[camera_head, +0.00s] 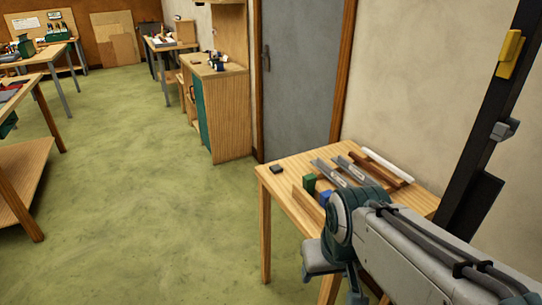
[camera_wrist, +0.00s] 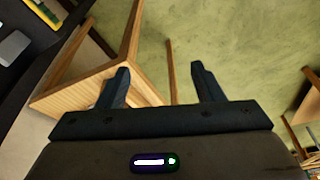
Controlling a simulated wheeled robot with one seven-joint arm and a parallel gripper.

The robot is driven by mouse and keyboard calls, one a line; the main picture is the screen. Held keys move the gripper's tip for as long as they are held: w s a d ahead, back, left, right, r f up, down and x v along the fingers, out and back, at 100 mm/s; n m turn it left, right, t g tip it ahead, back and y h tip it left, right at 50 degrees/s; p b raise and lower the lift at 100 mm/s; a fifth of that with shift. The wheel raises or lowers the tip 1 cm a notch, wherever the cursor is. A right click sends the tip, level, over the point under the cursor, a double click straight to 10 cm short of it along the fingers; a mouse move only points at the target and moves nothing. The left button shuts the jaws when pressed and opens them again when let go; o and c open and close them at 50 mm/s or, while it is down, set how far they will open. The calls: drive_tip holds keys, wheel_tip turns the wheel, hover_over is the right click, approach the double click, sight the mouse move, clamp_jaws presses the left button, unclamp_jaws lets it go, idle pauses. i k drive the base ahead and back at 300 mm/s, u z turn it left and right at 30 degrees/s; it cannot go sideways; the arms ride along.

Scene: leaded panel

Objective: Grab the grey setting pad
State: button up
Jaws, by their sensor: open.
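A small dark grey block (camera_head: 276,169), which may be the setting pad, lies flat near the far left corner of the wooden table (camera_head: 268,182) in the head view. I cannot make it out in the wrist view. My gripper (camera_wrist: 160,68) is open, with nothing between its two black fingers. In the wrist view the fingers reach over the green floor, with the table edge (camera_wrist: 75,85) beside and behind the left finger. In the head view my arm covers the table's near right part, and my fingers cannot be made out.
The table also holds a green block (camera_head: 309,182), a blue block (camera_head: 325,197), grey metal strips (camera_head: 325,172), brown bars and a white rod (camera_head: 388,164). A cabinet (camera_head: 228,115) and a grey door (camera_head: 300,75) stand behind. The green floor (camera_head: 150,200) to the left is clear.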

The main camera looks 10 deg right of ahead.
sight(276, 168)
drive_tip(key=u, duration=0.8)
drive_tip(key=i, duration=2.05)
drive_tip(key=z, duration=2.45)
